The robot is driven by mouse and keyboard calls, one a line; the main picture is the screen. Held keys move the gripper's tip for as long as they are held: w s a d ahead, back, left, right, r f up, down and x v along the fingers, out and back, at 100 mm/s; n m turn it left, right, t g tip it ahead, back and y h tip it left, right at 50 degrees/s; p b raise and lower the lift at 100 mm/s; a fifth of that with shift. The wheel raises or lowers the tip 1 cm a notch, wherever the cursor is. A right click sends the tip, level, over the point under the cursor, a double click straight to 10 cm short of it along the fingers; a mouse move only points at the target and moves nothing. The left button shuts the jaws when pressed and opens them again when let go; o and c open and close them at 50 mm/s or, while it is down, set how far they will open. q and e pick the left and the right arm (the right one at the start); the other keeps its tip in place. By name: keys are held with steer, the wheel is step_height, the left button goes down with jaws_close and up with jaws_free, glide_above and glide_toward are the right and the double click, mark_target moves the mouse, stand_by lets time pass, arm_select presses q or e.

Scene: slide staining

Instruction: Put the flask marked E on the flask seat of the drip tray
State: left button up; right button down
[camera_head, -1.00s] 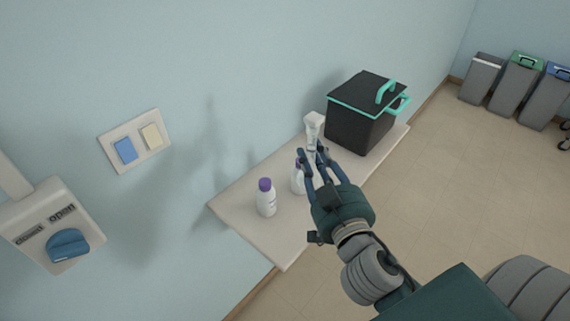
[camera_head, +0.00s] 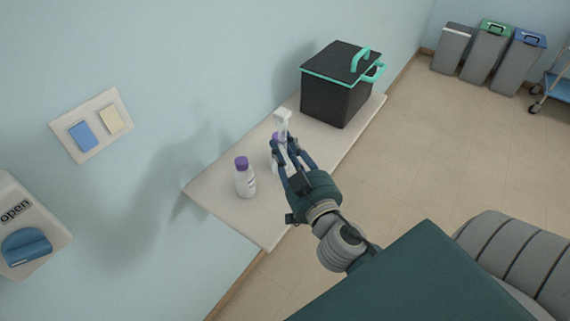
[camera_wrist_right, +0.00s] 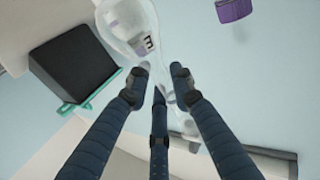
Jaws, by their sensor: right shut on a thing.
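My right gripper (camera_head: 284,149) is shut on a clear flask (camera_head: 283,120) and holds it up over the shelf. In the right wrist view the flask (camera_wrist_right: 126,18) has a round, see-through body with a label marked E, and its narrow neck runs between the fingers (camera_wrist_right: 158,88). In the head view the fingers hide part of it. I do not see the drip tray or its flask seat in any view. My left gripper is not in view.
A white bottle with a purple cap (camera_head: 244,179) stands on the pale shelf (camera_head: 225,212). Another is partly hidden behind my right gripper. A black box with teal trim (camera_head: 335,98) stands at the shelf's far end. Wall switches (camera_head: 92,126) are at left, bins (camera_head: 488,52) far right.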

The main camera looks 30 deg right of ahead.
mark_target(288, 167)
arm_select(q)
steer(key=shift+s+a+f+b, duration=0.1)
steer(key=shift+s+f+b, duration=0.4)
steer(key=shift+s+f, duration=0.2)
arm_select(e)
steer(key=shift+f, duration=2.45)
steer(key=shift+f, duration=0.1)
steer(key=shift+f, duration=0.15)
steer(key=c, duration=1.5)
jaws_free()
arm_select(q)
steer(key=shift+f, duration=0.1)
arm_select(e)
steer(key=shift+r, duration=0.2)
